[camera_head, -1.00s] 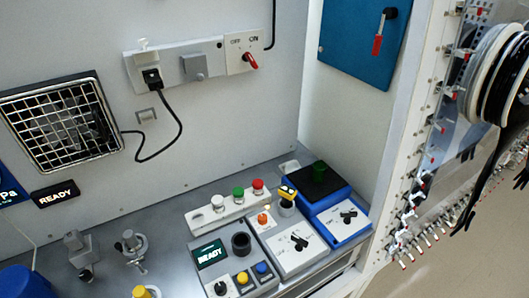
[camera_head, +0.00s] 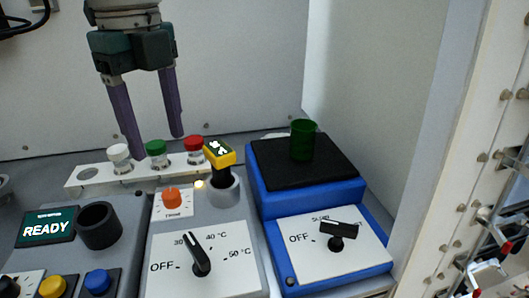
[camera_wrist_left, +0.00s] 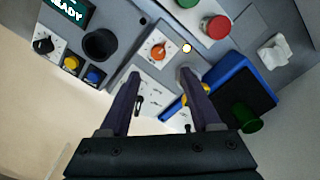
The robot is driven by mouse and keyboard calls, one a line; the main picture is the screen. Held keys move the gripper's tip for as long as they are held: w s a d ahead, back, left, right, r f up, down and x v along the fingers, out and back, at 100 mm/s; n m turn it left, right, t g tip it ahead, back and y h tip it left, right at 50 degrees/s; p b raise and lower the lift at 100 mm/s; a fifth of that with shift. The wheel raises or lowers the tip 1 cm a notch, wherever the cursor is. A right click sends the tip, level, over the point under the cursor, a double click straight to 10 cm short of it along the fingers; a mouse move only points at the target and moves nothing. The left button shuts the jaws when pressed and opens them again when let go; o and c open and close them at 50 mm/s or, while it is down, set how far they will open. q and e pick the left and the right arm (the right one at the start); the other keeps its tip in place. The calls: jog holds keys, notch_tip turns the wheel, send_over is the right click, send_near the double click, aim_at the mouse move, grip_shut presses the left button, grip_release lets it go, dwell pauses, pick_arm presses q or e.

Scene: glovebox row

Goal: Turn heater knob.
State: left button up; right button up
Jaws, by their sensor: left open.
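The heater (camera_head: 230,275) is a grey box with a white dial face marked OFF, 30, 40 and 50 °C. Its black heater knob (camera_head: 199,257) points up, near the 30 mark. In the left wrist view the knob (camera_wrist_left: 139,105) shows beside the left finger, with part of the white face hidden. My left gripper (camera_head: 155,146) is open and empty, its purple fingers pointing down, and shows above and behind the heater in the head view. Its fingers (camera_wrist_left: 159,78) frame the heater in the wrist view. My right gripper is not in view.
A blue stirrer (camera_head: 322,222) with a black top and green vial (camera_head: 303,140) stands right of the heater. A yellow-black block (camera_head: 219,155) stands in the heater's well. An orange knob (camera_head: 171,197) is behind the dial. Left is a READY unit (camera_head: 100,228); behind are several capped vials (camera_head: 156,153).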

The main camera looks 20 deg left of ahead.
aim_at(170, 192)
pick_arm(q)
notch_tip(170, 192, down, 10)
jog(key=shift+s+a+r+b, duration=0.1)
jog(key=shift+s+r+b, duration=0.05)
jog(key=shift+b, duration=0.15)
grip_shut()
dwell(0.5)
